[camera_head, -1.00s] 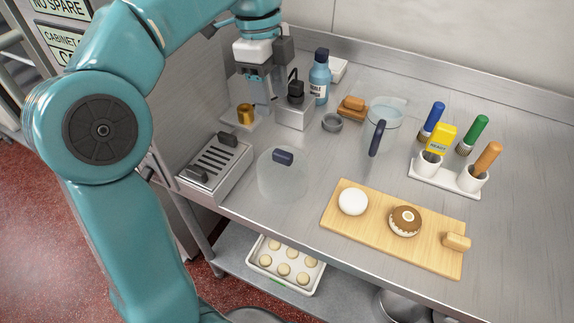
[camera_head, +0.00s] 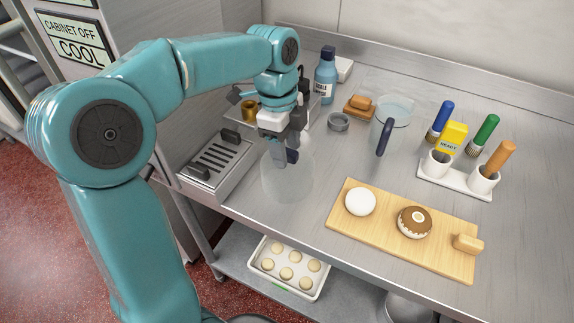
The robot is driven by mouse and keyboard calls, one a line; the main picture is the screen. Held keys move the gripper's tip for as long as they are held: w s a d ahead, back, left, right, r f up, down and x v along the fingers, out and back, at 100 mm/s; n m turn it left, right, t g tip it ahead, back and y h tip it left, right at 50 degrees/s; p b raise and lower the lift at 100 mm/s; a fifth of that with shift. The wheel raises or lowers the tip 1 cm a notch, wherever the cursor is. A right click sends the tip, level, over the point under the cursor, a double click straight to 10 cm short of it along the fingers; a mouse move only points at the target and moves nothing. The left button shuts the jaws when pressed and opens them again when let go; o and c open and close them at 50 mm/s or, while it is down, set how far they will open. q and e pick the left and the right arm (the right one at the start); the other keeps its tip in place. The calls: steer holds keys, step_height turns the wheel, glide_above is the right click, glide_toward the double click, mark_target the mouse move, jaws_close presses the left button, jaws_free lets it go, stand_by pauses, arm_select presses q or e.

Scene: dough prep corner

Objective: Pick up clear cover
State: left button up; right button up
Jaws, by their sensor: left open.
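The clear cover (camera_head: 288,184) is a see-through dome standing on the steel counter, left of the wooden board. Its dark knob (camera_head: 292,155) on top is partly hidden by my gripper. My left gripper (camera_head: 284,160) points down over the cover, with its fingers open at the knob. I cannot tell whether the fingers touch the knob. My right gripper is not in view.
The wooden board (camera_head: 340,243) holds a white ball and a brown-topped bun. A slotted metal box (camera_head: 215,160) stands left of the cover. A clear jug (camera_head: 393,112), a blue bottle (camera_head: 325,75) and a white brush holder (camera_head: 455,180) stand behind and right.

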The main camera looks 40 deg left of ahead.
arm_select(q)
steer(key=shift+w, duration=0.15)
steer(key=shift+c, duration=1)
jaws_close()
step_height(320, 180, up, 20)
steer(key=p, duration=0.5)
step_height(320, 180, up, 5)
steer(key=p, duration=0.5)
steer(key=shift+p, duration=0.35)
